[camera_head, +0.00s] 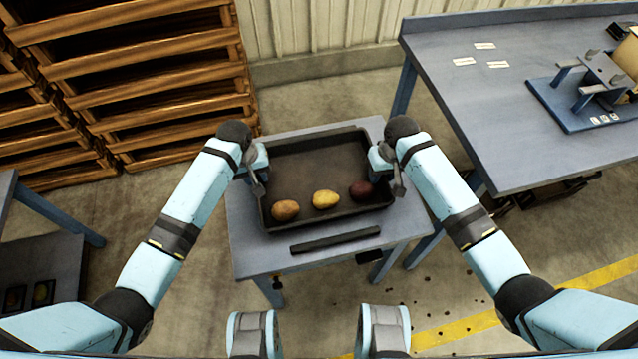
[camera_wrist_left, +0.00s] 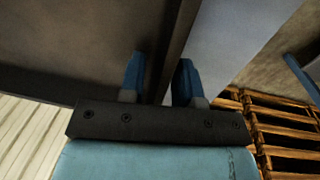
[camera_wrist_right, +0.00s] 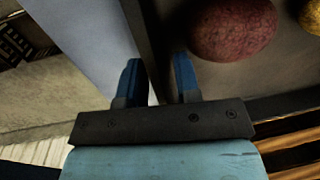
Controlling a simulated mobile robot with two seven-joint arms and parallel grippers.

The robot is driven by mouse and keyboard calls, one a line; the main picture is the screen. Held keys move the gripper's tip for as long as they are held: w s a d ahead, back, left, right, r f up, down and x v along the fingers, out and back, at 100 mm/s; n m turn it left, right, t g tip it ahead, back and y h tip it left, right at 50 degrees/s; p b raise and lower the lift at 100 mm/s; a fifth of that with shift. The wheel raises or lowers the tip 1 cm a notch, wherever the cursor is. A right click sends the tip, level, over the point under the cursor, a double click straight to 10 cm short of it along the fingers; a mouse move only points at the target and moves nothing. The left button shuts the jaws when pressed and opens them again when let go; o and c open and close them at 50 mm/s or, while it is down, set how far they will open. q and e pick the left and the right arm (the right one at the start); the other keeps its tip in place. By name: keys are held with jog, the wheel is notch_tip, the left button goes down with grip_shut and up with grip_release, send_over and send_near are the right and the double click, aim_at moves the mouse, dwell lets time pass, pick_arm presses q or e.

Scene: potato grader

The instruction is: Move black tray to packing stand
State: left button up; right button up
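The black tray (camera_head: 318,157) lies flat on a small grey-blue stand (camera_head: 255,250). It holds an orange-brown potato (camera_head: 285,210), a yellow potato (camera_head: 326,199) and a dark red potato (camera_head: 361,189) along its near side. My left gripper (camera_head: 256,178) is at the tray's left wall. In the left wrist view its blue fingers (camera_wrist_left: 160,80) stand apart on either side of the wall. My right gripper (camera_head: 388,178) is at the right wall, its fingers (camera_wrist_right: 158,80) also apart with the wall between them. Small gaps seem to show beside the wall. The head view hides both fingertips.
A dark bar (camera_head: 335,241) lies on the stand in front of the tray. A larger blue-grey table (camera_head: 480,110) with labels and a blue fixture (camera_head: 590,100) stands at the right. Wooden crates (camera_head: 150,70) are stacked at the back left. Another table (camera_head: 50,240) is at the left edge.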

pick_arm(q)
notch_tip(320, 180, up, 12)
jog(key=a, duration=0.1)
jog(key=shift+s+a, duration=0.15)
jog(key=shift+a, duration=0.05)
pick_arm(e)
notch_tip(320, 180, up, 12)
jog(key=d, duration=0.1)
jog(key=shift+w+d, duration=0.15)
dwell(0.6)
